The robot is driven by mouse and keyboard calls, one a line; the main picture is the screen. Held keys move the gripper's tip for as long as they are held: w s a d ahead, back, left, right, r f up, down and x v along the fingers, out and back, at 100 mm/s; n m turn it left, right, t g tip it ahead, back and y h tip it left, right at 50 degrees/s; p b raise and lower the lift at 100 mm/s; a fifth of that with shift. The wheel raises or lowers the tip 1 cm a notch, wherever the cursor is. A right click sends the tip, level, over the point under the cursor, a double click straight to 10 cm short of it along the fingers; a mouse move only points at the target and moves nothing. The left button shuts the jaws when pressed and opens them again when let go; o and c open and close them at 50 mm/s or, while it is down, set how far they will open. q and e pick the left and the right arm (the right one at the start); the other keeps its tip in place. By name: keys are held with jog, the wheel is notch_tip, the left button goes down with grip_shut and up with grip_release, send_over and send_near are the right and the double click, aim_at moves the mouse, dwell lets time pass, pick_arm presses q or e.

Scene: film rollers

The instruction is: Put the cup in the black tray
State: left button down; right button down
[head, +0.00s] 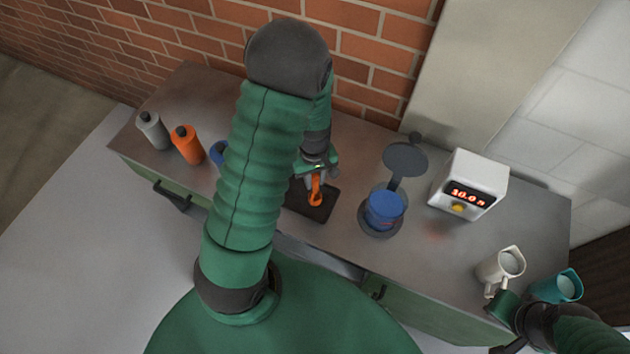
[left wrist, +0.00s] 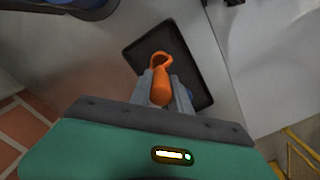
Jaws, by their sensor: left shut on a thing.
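An orange cup (head: 316,188), with a rounded loop-like end and a thick handle, is held by my left gripper (head: 314,176) over the black tray (head: 325,209). In the left wrist view, the shut fingers (left wrist: 167,92) hold the orange cup (left wrist: 161,63) by its handle, and the black tray (left wrist: 188,65) lies behind it. I cannot tell whether the cup touches the tray. My right gripper (head: 503,306) is at the lower right near a cream jug (head: 503,264); its fingers are not clear.
A white box with a lit display (head: 468,184) and a teal jug (head: 558,287) are farther right. Grey (head: 153,130) and orange bottles (head: 187,145) stand left.

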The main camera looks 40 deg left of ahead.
pick_arm(q)
jog(key=c, duration=1.2)
grip_release()
jog(key=shift+a, duration=0.15)
jog(key=shift+c, duration=0.2)
jog(key=shift+o, duration=0.2)
jog(key=shift+w, duration=0.1)
jog(key=shift+d+r, duration=0.1)
jog(key=shift+d, duration=0.4)
jog(key=shift+r, duration=0.15)
jog(key=r, duration=1.1)
jog(key=shift+a+r, duration=0.15)
jog(key=shift+a, duration=0.05)
jog(key=s+d+r+m+t, duration=0.1)
jog(key=s+d+m+t, duration=0.1)
jog(key=d+m, duration=1)
jog(key=shift+s+d+m+t, duration=0.3)
jog(key=shift+s+d, duration=0.1)
jog(key=shift+s, duration=0.15)
